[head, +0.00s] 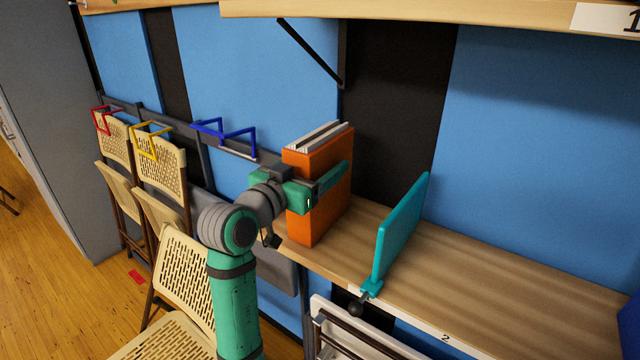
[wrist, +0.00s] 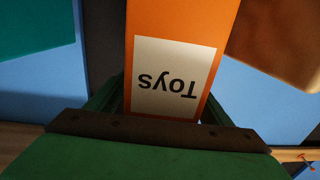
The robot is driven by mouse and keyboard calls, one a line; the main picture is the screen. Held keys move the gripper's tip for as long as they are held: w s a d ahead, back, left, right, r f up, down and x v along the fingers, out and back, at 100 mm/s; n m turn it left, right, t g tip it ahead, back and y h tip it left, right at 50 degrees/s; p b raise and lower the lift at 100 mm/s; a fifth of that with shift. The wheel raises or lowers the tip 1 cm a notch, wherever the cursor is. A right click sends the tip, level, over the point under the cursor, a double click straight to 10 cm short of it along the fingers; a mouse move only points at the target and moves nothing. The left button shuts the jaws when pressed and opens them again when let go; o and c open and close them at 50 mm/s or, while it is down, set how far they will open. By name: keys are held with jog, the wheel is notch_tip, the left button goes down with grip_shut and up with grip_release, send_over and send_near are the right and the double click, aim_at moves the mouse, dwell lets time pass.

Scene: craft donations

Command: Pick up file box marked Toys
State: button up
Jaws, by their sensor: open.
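The orange file box (head: 325,190) stands upright on the wooden shelf, with papers showing at its top. In the wrist view its orange front (wrist: 172,20) carries a white label reading "Toys", upside down in the picture. My gripper (head: 318,188) is at the front of the box, with one finger seen along its right side. In the wrist view the jaws (wrist: 160,103) are open, one finger on each side of the box. Whether either finger touches the box cannot be told. The far finger is hidden in the head view.
A teal upright divider (head: 400,230) stands on the shelf (head: 490,280) right of the box, with free shelf beyond it. An upper shelf (head: 430,15) and its bracket (head: 318,55) are overhead. Folding chairs (head: 160,170) are at left; a blue object (head: 629,325) is at the right edge.

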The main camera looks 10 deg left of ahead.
jog(key=shift+w+d, duration=0.2)
jog(key=shift+w, duration=0.4)
grip_shut()
jog(key=shift+r, duration=0.1)
